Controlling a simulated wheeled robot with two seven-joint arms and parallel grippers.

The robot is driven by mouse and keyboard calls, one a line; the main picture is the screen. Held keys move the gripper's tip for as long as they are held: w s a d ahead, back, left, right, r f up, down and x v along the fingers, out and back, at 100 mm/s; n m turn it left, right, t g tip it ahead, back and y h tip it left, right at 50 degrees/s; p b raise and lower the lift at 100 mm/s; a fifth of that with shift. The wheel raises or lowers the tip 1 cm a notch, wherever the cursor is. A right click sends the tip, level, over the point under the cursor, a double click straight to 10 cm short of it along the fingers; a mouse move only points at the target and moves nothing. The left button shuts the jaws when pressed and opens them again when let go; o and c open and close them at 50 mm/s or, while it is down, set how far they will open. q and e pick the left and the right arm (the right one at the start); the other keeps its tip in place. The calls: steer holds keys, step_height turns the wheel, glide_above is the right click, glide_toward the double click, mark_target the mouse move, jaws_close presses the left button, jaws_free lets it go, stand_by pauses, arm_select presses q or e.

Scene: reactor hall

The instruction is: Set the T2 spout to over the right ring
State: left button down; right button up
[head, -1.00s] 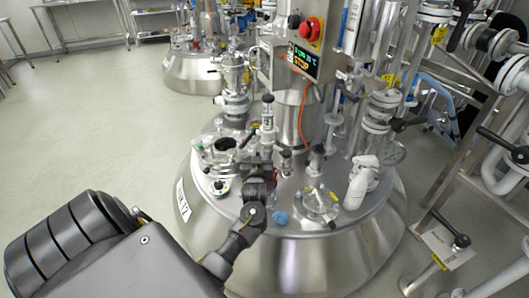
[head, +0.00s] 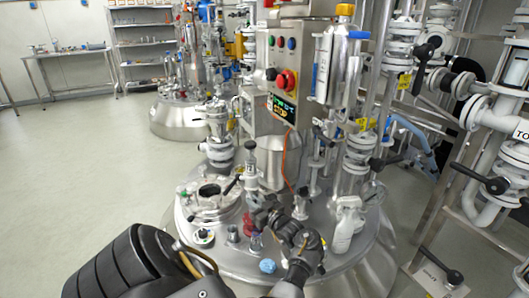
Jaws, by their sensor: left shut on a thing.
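The reactor vessel (head: 345,268) is a steel dome with a lid full of fittings, and the T2 label is not readable now. The right ring is behind my left wrist and cannot be made out. My right gripper is not in view.
The control box (head: 283,75) with a red button rises behind. Pipes and valves (head: 490,150) crowd the right; floor at left is clear.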

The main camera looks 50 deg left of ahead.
arm_select(q)
steer(key=shift+a+r, duration=0.1)
stand_by(0.3)
steer(key=c, duration=1.5)
jaws_free()
steer(key=shift+w+d, duration=0.1)
steer(key=shift+d, duration=0.35)
steer(key=d, duration=0.6)
steer(key=shift+w+d, duration=0.25)
steer(key=shift+d, duration=0.1)
